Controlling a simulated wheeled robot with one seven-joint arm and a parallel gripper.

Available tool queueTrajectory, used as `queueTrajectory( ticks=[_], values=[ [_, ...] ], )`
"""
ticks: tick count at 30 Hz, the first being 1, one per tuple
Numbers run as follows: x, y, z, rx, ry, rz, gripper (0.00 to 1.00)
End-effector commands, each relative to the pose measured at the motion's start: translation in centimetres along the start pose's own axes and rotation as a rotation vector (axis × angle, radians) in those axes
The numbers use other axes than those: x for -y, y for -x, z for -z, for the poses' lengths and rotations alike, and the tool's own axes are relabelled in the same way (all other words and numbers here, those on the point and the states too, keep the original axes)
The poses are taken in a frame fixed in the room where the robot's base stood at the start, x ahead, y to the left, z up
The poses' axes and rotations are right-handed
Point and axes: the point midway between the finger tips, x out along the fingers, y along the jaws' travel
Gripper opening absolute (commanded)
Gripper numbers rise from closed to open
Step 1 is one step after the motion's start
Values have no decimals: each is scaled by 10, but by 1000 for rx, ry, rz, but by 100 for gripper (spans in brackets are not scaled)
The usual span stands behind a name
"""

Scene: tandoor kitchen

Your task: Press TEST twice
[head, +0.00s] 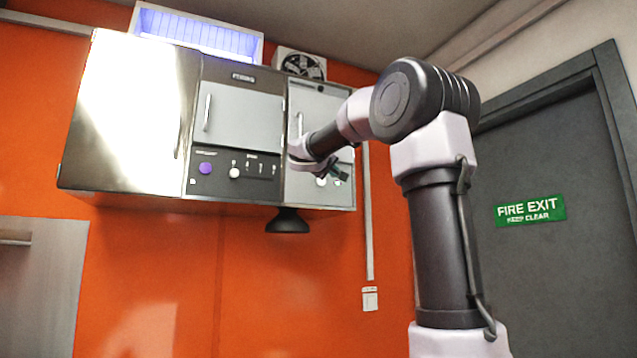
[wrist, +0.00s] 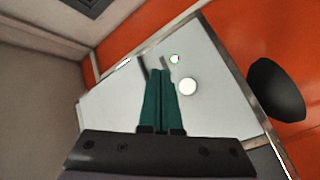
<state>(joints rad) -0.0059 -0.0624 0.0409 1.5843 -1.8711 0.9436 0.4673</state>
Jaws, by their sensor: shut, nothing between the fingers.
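In the head view, my gripper (head: 341,171) is in front of the right-hand panel (head: 302,190) of the wall cabinet. Its teal fingers are shut and empty; they also show in the wrist view (wrist: 160,72). In the wrist view, a larger round white button (wrist: 188,87) sits just right of the fingers. A smaller round one with a greenish rim (wrist: 174,59) lies just beyond the tips. The larger white button also shows below my gripper in the head view (head: 321,182). No TEST label is readable, and I cannot tell whether the fingertips touch the panel.
The middle panel has a purple knob (head: 205,168), a white knob (head: 234,173) and small switches. A black bell-shaped horn (head: 288,221) hangs below the cabinet and shows close by in the wrist view (wrist: 276,90). A door handle (head: 300,124) is above. A grey door (head: 540,270) stands right.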

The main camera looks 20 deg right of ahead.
Motion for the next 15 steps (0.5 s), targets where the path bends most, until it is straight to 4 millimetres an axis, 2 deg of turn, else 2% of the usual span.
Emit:
queueTrajectory(
  ticks=[7, 15],
  values=[
    [7, -8, 6, 1, 1, 1, 0],
    [26, -35, 25, 0, 0, 2, 0]
  ],
)
